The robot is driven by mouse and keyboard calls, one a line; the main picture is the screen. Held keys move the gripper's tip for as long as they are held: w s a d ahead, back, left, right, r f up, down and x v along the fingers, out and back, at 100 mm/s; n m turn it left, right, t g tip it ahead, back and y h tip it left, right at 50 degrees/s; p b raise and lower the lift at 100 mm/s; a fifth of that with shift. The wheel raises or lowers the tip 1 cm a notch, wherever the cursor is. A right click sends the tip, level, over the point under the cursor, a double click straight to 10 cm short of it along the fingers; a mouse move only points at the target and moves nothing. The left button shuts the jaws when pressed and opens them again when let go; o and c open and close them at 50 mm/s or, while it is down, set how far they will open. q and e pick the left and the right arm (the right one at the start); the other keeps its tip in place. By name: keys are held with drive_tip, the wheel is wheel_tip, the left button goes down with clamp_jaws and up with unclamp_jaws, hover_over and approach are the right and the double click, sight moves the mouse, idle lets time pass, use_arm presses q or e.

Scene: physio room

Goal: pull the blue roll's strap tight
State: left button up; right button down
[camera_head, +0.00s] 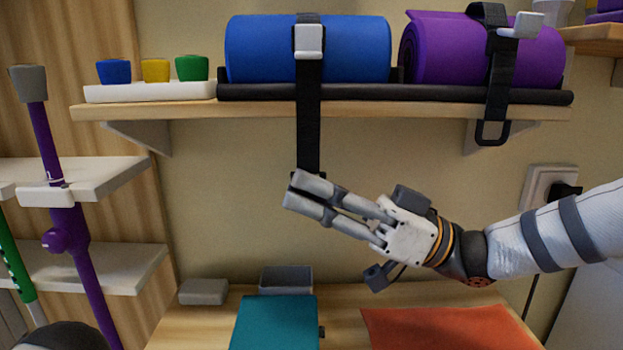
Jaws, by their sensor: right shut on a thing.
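The blue roll (265,50) lies on the wall shelf, in a black cradle. Its black strap (308,110) runs over it, through a light buckle (309,40) at its front, and hangs straight down past the shelf edge. My right gripper (293,190) reaches in from the right below the shelf. Its fingers are shut on the lower end of the strap, and they hide that end. The strap between buckle and fingers looks straight. My left gripper is not in view.
A purple roll (430,50) with its own strap (496,90) and hanging loop is to the right on the wall shelf (200,110). Blue, yellow and green pegs stand left. Below are a teal block (275,325), an orange mat (450,330) and grey boxes (204,291).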

drive_tip(key=shift+w+f, duration=0.3)
drive_tip(key=shift+f, duration=0.1)
drive_tip(key=c, duration=1.8)
unclamp_jaws()
drive_tip(key=shift+w, duration=0.1)
drive_tip(key=shift+d, duration=0.1)
drive_tip(key=v, duration=1.2)
drive_tip(key=shift+r, duration=0.1)
